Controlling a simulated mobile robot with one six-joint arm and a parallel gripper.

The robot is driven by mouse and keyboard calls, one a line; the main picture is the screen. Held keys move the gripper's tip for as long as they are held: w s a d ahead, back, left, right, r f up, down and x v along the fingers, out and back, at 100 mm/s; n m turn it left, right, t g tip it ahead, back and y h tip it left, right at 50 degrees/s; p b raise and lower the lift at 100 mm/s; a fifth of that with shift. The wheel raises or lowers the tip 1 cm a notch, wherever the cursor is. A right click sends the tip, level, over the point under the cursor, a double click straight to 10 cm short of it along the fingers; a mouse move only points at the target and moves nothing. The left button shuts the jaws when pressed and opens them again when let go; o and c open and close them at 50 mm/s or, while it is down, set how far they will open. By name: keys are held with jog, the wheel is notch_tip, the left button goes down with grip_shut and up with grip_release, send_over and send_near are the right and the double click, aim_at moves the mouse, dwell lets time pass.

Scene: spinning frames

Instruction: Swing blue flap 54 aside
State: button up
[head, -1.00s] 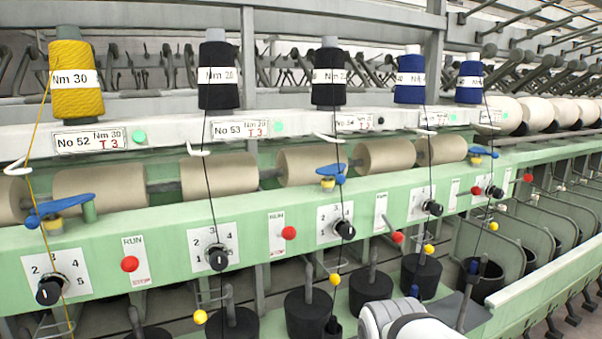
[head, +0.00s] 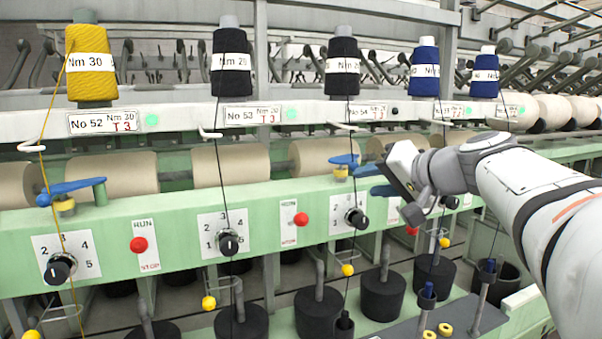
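A blue flap (head: 345,159) on a yellow base sits on the green rail, below the plate marked No 54 (head: 367,113). Its right end is close to my gripper (head: 368,181). My gripper comes in from the right, with two blue finger-like tips pointing left and a gap between them. The upper tip is just right of the flap; I cannot tell whether they touch. Nothing shows between the tips. My gripper's dark body and wrist cover part of the rail to the right.
Another blue flap (head: 72,190) stands below plate No 52 (head: 103,122). Black thread (head: 348,135) hangs from a spool (head: 343,75) near the flap. A black knob (head: 356,217) and red button (head: 301,219) are on the rail front. Beige rollers (head: 231,165) lie behind.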

aim_at(356, 164)
jog(key=shift+t, duration=0.5)
jog(key=w, duration=0.2)
jog(key=w+a+r, duration=0.1)
jog(key=w, duration=0.1)
jog(key=w+a+p, duration=0.1)
jog(key=w, duration=0.1)
jog(key=shift+w+r, duration=0.2)
jog(key=shift+r, duration=0.1)
jog(key=shift+w+a+f, duration=0.2)
jog(key=shift+w+a, duration=0.05)
jog(key=shift+w, duration=0.3)
jog(key=shift+c, duration=0.6)
grip_shut()
jog(key=shift+f, duration=0.1)
